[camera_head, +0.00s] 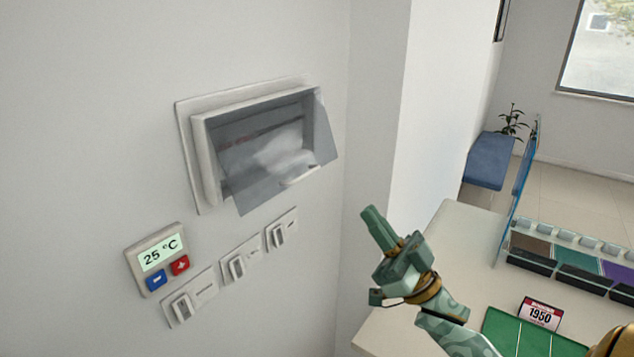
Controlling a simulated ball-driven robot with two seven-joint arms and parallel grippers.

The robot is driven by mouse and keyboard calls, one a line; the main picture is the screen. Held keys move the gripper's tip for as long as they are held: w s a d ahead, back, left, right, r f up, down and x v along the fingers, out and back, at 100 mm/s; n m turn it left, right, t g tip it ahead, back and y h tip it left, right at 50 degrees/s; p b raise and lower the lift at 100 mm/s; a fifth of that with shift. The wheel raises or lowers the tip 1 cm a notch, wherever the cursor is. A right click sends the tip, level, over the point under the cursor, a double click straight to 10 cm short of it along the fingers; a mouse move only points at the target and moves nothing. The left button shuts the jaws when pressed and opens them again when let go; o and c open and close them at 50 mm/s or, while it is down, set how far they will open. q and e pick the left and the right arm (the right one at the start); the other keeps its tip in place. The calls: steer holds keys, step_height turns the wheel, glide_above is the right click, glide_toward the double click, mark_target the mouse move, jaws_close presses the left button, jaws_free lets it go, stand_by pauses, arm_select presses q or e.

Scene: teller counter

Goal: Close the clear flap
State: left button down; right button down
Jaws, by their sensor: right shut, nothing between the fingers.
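The clear flap (240,192) is a grey see-through panel on a white wall box (203,160), upper left of centre. It appears hinged along the top, with its lower edge standing out from the box, so it is open. A pale shape inside the box shows blurred through the flap. My right gripper (371,212) is green, shut and empty. It points up and left, to the right of and below the flap, apart from it. My left gripper is not in view.
Below the box are a thermostat (158,258) and several wall switches (237,267). A wall corner stands right of the box. At right, the counter (440,235) holds a price sign (540,314), a green mat (515,335) and a coloured tray (575,252).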

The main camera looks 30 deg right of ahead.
steer(key=w+a+r+p, duration=0.3)
steer(key=w+a+r, duration=0.1)
steer(key=w, duration=0.5)
steer(key=shift+p, duration=0.3)
